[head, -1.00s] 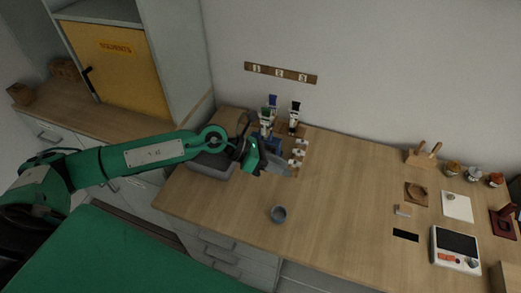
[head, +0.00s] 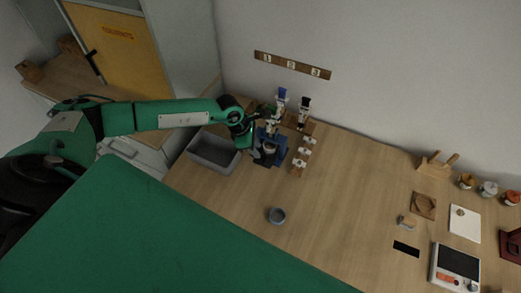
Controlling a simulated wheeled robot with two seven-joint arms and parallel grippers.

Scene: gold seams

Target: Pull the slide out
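A small blue stand (head: 279,149) sits on the wooden bench near the wall, with a pale round part (head: 269,149) low at its front. I cannot make out a separate slide on it. My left gripper (head: 256,153) points down at the left side of the stand, very close to it. Whether it touches is too small to tell, and its fingers are dark and partly merge with the stand. I cannot tell if they are open or shut. My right gripper is not in view.
A grey tray (head: 213,152) lies left of the stand. White pieces on a wooden rack (head: 303,153) stand just right of it. The bench middle is clear; a white scale (head: 455,266) is far right.

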